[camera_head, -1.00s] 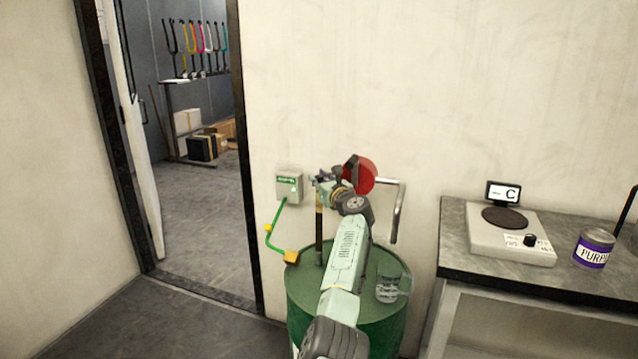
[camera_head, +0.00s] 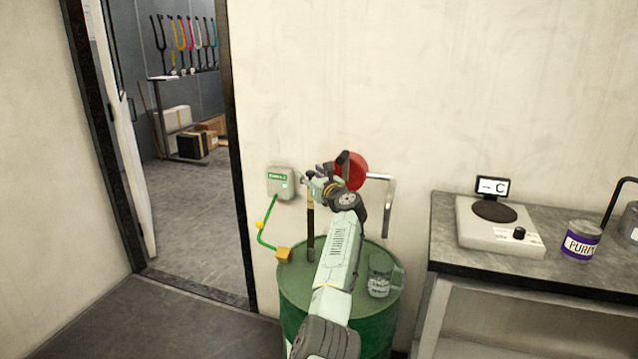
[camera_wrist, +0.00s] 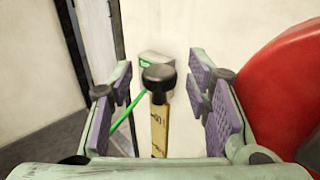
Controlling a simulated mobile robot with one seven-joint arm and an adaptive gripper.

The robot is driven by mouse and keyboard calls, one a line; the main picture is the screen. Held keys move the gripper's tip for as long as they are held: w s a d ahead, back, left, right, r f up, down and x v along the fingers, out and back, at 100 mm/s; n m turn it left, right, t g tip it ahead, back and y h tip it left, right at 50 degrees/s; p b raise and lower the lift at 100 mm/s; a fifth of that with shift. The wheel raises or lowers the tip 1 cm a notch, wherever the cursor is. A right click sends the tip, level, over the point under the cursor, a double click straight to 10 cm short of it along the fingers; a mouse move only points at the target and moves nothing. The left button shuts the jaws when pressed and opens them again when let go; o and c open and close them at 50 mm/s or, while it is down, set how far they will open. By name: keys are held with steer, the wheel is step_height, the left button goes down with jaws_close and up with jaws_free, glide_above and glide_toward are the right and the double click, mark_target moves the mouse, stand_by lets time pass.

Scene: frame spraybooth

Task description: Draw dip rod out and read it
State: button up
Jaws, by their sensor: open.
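The dip rod (camera_head: 310,228) stands upright in the top of the green drum (camera_head: 340,318), its lower end hidden inside. Its black knob (camera_wrist: 158,77) shows in the wrist view, with a yellowish marked scale (camera_wrist: 159,130) below it. My gripper (camera_head: 309,184) is at the rod's upper end. In the wrist view my gripper (camera_wrist: 162,95) is open, with the purple-padded fingers on either side of the rod and visible gaps to both. The knob appears just beyond the fingers. The scale's markings are too small to read with certainty.
A glass jug (camera_head: 381,277) stands on the drum. A green cable runs from a wall box (camera_head: 281,183) to an orange clamp (camera_head: 284,255) on the drum rim. A red disc (camera_head: 351,171) is close beside my gripper. A bench (camera_head: 440,262) with scale (camera_head: 498,232) and purple-labelled can (camera_head: 580,241) is at right.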

steer(key=v, duration=1.1)
steer(key=shift+s+d, duration=0.15)
steer(key=shift+s, duration=0.15)
steer(key=shift+c, duration=0.4)
